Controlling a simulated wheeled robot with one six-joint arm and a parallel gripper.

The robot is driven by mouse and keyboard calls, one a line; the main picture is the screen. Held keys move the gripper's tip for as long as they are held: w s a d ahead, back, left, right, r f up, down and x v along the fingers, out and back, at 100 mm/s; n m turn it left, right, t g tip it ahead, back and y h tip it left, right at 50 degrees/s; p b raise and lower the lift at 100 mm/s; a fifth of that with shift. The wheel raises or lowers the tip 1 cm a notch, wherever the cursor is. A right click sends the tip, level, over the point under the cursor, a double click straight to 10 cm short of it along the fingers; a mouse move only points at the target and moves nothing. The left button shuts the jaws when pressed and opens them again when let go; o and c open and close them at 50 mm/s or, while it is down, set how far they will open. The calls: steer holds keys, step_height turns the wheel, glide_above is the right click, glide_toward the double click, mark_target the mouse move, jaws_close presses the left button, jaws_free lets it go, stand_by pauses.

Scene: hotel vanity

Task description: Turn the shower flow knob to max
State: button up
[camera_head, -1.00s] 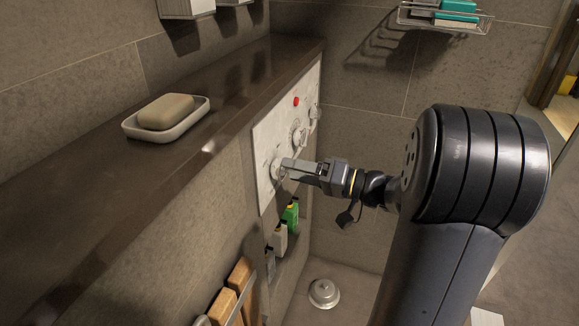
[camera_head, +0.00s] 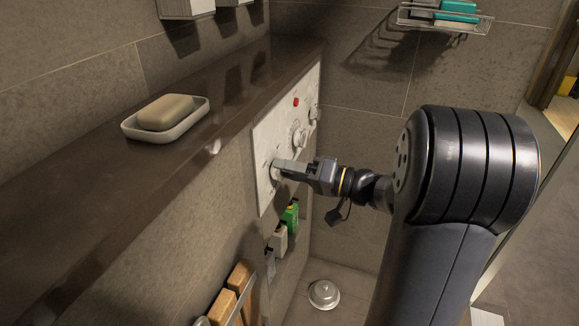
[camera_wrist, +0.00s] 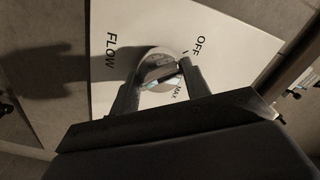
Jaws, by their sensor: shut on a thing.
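The shower control panel (camera_head: 264,150) is a white plate on the wall below the ledge, with several knobs and a red button. In the wrist view its lettering reads FLOW, OFF and MAX. The round metallic flow knob (camera_wrist: 158,68) sits between my fingertips. My gripper (camera_wrist: 157,82) is shut on this knob, one finger on each side. In the head view my gripper (camera_head: 280,166) reaches the panel's near end from the right and hides most of that knob. The exact direction of the knob's pointer is hard to tell.
A soap dish (camera_head: 190,119) with a soap bar stands on the dark ledge (camera_head: 100,185) above the panel. Green and pale bottles (camera_head: 290,214) are below the panel. A wire rack (camera_head: 445,20) hangs on the back wall.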

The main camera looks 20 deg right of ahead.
steer(key=shift+r, duration=0.1)
steer(key=shift+c, duration=0.9)
steer(key=shift+m, duration=0.3)
steer(key=shift+r+m+p, duration=0.1)
steer(key=shift+m+p, duration=4.75)
steer(key=shift+m, duration=3.75)
